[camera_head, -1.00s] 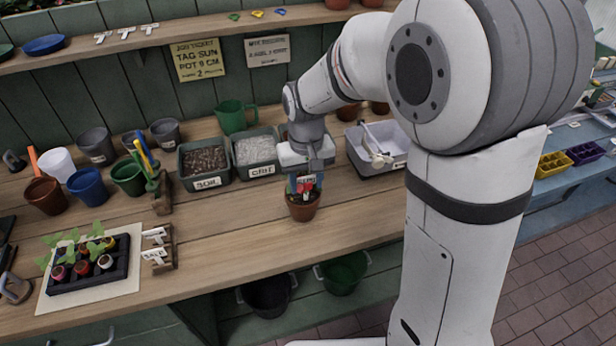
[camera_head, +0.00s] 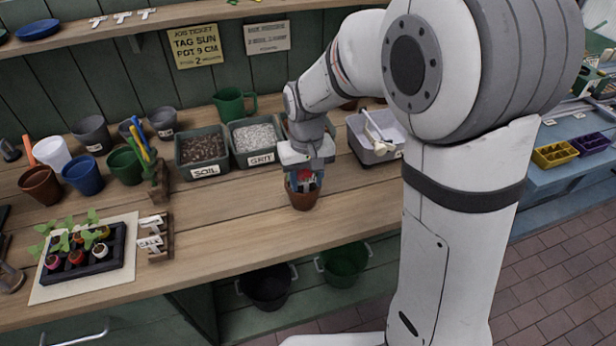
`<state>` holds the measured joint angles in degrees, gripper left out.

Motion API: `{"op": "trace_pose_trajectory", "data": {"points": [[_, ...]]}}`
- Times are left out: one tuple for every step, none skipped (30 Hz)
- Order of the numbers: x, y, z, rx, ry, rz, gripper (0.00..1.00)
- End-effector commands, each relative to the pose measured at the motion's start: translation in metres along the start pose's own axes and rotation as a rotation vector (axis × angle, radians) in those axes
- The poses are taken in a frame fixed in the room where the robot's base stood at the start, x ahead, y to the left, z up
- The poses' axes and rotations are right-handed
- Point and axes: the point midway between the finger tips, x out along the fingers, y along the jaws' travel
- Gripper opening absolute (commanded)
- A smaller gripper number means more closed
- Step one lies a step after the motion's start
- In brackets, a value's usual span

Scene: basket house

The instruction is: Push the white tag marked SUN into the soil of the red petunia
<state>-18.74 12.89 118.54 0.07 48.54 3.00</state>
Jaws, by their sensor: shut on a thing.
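A small terracotta pot (camera_head: 302,200) stands upright on the wooden bench near its front edge. Red petals of the petunia (camera_head: 303,175) show just above its rim, mostly hidden behind my gripper. My gripper (camera_head: 304,184) points down over the pot, with its fingers at the rim. It is shut on a small white tag (camera_head: 306,178), of which only a sliver shows. The word on it cannot be read now. The soil and the lower end of the tag are hidden, so I cannot tell whether they touch.
A soil bin (camera_head: 203,150) and a grit bin (camera_head: 256,140) stand behind the pot. A grey tub (camera_head: 375,136) is to the right. A rack of white tags (camera_head: 154,238) and a seedling tray (camera_head: 84,250) are at left. The bench left of the pot is clear.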

Motion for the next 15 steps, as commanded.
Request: {"op": "trace_pose_trajectory", "data": {"points": [[0.0, 0.0001, 0.0, 0.0, 0.0, 0.0, 0.22], [0.0, 0.0002, 0.0, 0.0, 0.0, 0.0, 0.22], [0.0, 0.0002, 0.0, 0.0, 0.0, 0.0, 0.22], [0.0, 0.0002, 0.0, 0.0, 0.0, 0.0, 0.44], [0.0, 0.0002, 0.0, 0.0, 0.0, 0.0, 0.46], [0.0, 0.0003, 0.0, 0.001, 0.0, 0.0, 0.5], [-0.0001, 0.0003, 0.0, 0.001, 0.0, 0.0, 0.52], [-0.0001, 0.0003, 0.0, 0.001, 0.0, 0.0, 0.55], [0.0, 0.0003, 0.0, 0.001, 0.0, 0.0, 0.58], [0.0, 0.0004, 0.0, 0.001, 0.0, 0.0, 0.6], [0.0, 0.0004, 0.0, 0.001, 0.0, 0.0, 0.63], [-0.0001, 0.0004, 0.0, 0.001, 0.0, 0.0, 0.66], [-0.0001, 0.0004, 0.0, 0.001, 0.0, 0.0, 0.68], [-0.0001, 0.0005, 0.0, 0.001, 0.0, 0.0, 0.68], [-0.0001, 0.0005, 0.0, 0.001, 0.0, 0.0, 0.68]]}}
